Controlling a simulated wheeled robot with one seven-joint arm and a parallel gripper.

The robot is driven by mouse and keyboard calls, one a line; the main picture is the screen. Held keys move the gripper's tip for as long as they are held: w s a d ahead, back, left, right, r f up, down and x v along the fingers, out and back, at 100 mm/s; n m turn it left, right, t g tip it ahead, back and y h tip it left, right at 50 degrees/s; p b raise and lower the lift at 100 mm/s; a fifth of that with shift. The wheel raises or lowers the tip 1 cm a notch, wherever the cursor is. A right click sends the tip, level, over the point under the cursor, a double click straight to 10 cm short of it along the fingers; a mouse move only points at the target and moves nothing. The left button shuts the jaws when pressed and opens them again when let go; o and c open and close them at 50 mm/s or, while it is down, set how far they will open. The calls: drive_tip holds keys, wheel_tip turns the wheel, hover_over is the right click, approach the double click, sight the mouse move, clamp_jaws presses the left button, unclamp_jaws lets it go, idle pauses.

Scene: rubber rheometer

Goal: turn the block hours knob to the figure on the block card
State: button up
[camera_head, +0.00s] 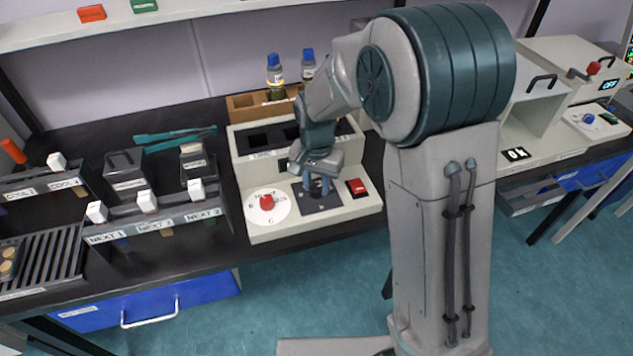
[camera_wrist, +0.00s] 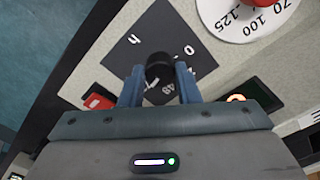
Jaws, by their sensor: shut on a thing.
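The block hours knob is a black round knob (camera_wrist: 158,68) with a white pointer mark, on a dark square plate (camera_wrist: 140,38) printed with white figures. I make out "48", "0" and "h"; other figures are hidden. In the wrist view, the two blue fingers of my gripper (camera_wrist: 159,78) are closed on either side of the knob. In the head view, my gripper (camera_head: 318,186) points down at the dark plate (camera_head: 322,203) on the front of the grey block unit (camera_head: 307,222); the knob is hidden there. I cannot pick out the block card.
A white dial with a red knob (camera_head: 266,202) is left of the plate, and a red switch (camera_head: 357,187) is right of it. Bottles with blue caps (camera_head: 274,75) stand in a wooden rack behind. A rack labelled NEXT (camera_head: 160,222) stands left on the black bench.

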sight(316, 187)
drive_tip(key=o, duration=1)
drive_tip(key=shift+c, duration=0.2)
wheel_tip(316, 187, up, 14)
drive_tip(key=shift+f, duration=0.1)
drive_tip(key=s+d+n+t+p, duration=0.1)
drive_tip(key=s+d+n, duration=0.1)
drive_tip(key=s+d, duration=0.5)
drive_tip(key=s+d+n+t+p, duration=0.1)
drive_tip(key=s+d+n, duration=0.1)
drive_tip(key=s+d, duration=0.4)
drive_tip(key=s, duration=0.5)
drive_tip(key=shift+s+d+t, duration=0.4)
